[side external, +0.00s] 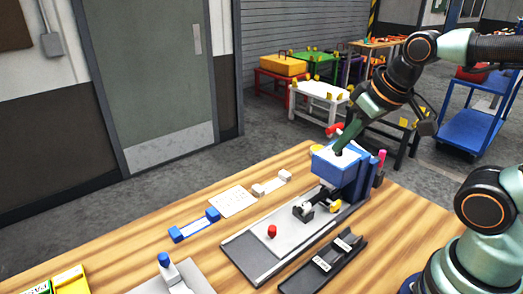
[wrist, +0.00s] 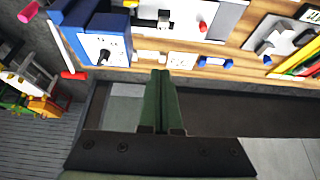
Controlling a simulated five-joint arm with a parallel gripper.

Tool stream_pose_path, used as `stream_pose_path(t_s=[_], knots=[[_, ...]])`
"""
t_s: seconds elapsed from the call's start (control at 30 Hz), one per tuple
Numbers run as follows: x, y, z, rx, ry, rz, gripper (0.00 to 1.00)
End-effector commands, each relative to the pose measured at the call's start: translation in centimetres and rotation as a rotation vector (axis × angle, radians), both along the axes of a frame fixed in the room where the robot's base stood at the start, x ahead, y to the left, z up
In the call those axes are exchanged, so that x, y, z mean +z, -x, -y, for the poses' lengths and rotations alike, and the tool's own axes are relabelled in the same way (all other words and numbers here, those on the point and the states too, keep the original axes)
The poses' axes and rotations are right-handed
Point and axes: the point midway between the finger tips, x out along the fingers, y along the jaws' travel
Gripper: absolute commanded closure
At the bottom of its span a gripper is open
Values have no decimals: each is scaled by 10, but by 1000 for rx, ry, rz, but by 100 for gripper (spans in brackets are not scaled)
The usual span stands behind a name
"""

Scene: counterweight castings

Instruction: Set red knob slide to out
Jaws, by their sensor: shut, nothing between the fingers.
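The red knob (side external: 272,231) stands upright on a light grey plate (side external: 250,242) on the wooden bench. It also shows in the wrist view (wrist: 203,27), near the top. Any "out" marking is too small to read. My gripper (side external: 338,151) has long green fingers, shut and empty. In the side view its tips appear near the top of a blue box (side external: 336,180), up and to the right of the red knob and apart from it. In the wrist view the fingertips (wrist: 161,72) lie below the bench items, and the blue box (wrist: 122,22) is to their left.
A black clamp-like part (side external: 304,212) stands on the plate between knob and box. A black tray (side external: 325,262) lies in front. A blue-ended piece (side external: 195,227), a white card (side external: 233,201) and a blue knob (side external: 164,259) are on the bench. Bare wood shows around them.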

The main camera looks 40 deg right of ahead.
Motion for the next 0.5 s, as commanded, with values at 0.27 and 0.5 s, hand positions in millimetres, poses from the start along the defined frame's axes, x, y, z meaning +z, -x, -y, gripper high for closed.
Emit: stream_pose_path(t_s=[0.27,0.5], knots=[[0,0,0,0,0,0,85],[-5,-12,-12,37,-1,-69,43]])
